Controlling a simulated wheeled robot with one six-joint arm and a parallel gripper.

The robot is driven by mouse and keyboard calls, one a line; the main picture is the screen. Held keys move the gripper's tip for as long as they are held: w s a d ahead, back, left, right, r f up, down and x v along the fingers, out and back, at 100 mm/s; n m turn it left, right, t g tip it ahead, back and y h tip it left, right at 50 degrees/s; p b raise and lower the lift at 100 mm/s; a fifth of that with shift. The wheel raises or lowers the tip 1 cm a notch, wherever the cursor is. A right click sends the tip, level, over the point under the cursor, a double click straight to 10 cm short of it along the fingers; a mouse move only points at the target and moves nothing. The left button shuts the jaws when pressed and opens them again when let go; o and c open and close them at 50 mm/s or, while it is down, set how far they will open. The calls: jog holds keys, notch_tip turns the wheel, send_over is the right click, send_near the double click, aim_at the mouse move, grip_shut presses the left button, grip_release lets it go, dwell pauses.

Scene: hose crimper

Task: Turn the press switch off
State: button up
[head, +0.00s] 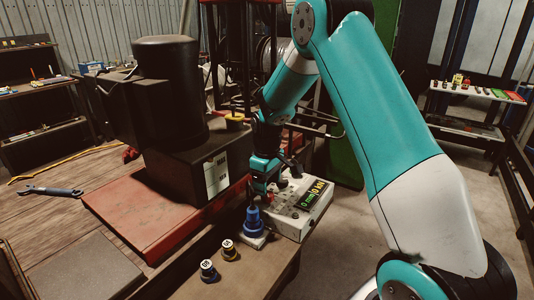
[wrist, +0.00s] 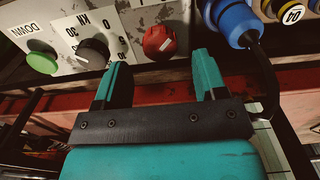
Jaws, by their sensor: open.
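The press control box (head: 290,222) is a pale grey, worn unit with a lit display reading in mm and kN. In the wrist view its face (wrist: 128,22) carries a red round knob (wrist: 159,42) with a pale mark, a black dial (wrist: 92,52) with a kN scale, and a green button (wrist: 42,62) labelled DOWN. No on/off lettering is legible. My gripper (wrist: 161,68) is open and empty. Its fingers point at the box, with the red knob ahead of the gap between them, apparently not touched. In the head view my gripper (head: 268,188) is beside the box and partly hides its controls.
A blue plug (wrist: 236,22) with a black cable is close to my right finger; it also shows in the head view (head: 253,220). Two numbered dies (head: 229,250) (head: 208,270) stand on the bench. The dark press (head: 190,150) stands on a red base (head: 140,215) to the left.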

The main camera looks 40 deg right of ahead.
notch_tip(320, 180, up, 14)
jog(key=b, duration=0.1)
jog(key=shift+f+b, duration=0.2)
jog(key=shift+b, duration=0.1)
